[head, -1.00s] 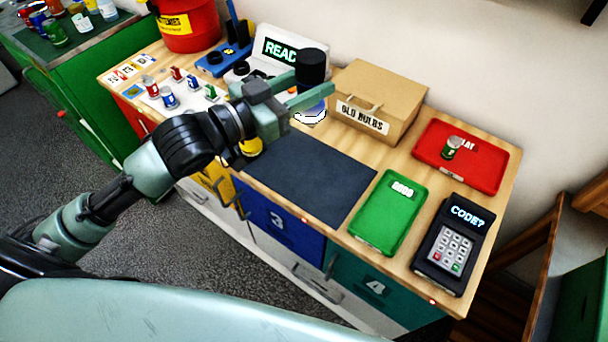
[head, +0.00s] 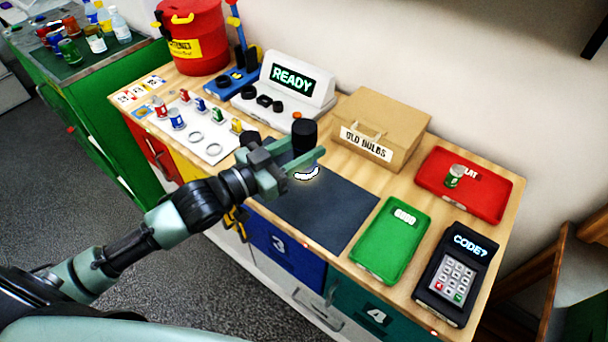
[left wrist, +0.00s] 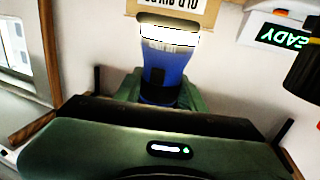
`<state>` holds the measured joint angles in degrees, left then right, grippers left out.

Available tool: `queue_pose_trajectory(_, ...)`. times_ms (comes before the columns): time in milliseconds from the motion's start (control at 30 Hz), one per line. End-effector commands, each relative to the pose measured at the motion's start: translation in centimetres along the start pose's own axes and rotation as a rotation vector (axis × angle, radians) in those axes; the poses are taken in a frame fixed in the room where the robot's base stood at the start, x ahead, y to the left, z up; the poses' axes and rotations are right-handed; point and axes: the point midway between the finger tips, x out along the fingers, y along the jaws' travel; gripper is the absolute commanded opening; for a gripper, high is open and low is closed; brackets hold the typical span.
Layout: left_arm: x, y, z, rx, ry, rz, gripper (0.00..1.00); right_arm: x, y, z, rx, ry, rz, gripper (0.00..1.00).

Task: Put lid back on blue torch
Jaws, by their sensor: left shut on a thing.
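The blue torch (left wrist: 164,75) is in my left gripper (head: 298,162), which is shut on it. In the left wrist view its white glowing head and blue body show between the green fingers. In the head view a black cylindrical end (head: 304,135) stands above the fingers, and the glowing head (head: 307,174) shows below them, over the dark mat (head: 335,212). Whether the head touches the mat I cannot tell. No separate lid can be clearly identified. My right gripper is not in view.
The OLD BULBS box (head: 395,120) stands behind. The READY station (head: 300,80) is back left, beside a white board (head: 212,150) with small batteries. A green tray (head: 393,240), red tray (head: 490,200) and keypad (head: 452,280) lie right. Much of the mat is clear.

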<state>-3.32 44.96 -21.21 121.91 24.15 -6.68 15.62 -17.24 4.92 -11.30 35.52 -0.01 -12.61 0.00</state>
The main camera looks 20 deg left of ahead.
Motion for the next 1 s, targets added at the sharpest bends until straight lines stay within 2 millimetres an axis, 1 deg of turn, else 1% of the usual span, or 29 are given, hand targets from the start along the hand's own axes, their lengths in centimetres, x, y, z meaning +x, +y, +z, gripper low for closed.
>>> queue_pose_trajectory(33, 0.0, 0.0, 1.2, -0.003, 0.0, -0.001, 0.0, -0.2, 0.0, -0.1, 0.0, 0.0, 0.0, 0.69)
queue_pose_trajectory(100, 0.0, 0.0, 2.7, -0.002, 0.002, 0.0, 0.0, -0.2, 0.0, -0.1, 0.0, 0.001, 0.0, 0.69)
queue_pose_trajectory(200, 0.0, 0.0, 4.2, -0.001, 0.003, 0.0, 0.0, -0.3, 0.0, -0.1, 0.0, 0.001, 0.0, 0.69)
queue_pose_trajectory(333, 0.1, 0.0, 5.0, 0.0, 0.005, 0.0, 0.0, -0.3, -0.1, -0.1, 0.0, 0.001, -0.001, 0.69)
queue_pose_trajectory(667, 0.1, 0.0, 5.3, 0.0, 0.005, 0.001, 0.0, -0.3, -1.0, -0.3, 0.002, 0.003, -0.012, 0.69)
queue_pose_trajectory(900, 0.1, 0.0, 8.5, 0.001, 0.003, 0.0, 0.0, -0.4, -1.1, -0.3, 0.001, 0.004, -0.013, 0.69)
queue_pose_trajectory(1000, 0.1, 0.0, 8.9, 0.001, 0.006, 0.001, 0.0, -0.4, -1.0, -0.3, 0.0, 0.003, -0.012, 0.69)
